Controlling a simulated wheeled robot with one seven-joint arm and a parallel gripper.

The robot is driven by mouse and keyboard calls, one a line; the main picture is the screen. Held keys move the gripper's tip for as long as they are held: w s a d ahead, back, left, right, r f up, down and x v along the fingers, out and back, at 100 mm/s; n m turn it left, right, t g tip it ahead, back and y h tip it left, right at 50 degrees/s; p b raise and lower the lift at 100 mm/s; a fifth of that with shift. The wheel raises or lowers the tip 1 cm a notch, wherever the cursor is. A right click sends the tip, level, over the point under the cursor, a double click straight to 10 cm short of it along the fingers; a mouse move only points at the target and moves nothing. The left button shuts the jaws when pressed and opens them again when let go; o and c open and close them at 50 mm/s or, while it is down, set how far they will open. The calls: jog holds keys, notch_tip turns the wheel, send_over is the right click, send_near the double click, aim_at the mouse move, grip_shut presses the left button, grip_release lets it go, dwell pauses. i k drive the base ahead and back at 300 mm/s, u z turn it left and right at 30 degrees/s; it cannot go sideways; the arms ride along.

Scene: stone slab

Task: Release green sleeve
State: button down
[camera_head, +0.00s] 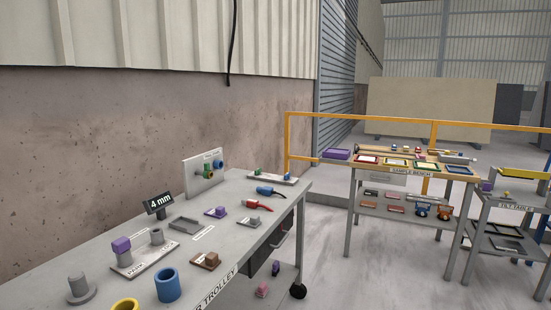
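A small green piece (208,172) is at the front of the white upright panel (202,174) at the back of the trolley. Another small green piece (258,172) is at the left end of a low pale strip (272,178) just to its right. Both are too small for me to tell which is the sleeve or how it is held. My gripper is not in view.

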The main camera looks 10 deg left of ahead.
aim_at(207, 165)
jog(key=i, duration=1.05)
jog(key=u, duration=0.75)
jog(key=i, duration=0.5)
jog(key=u, duration=0.45)
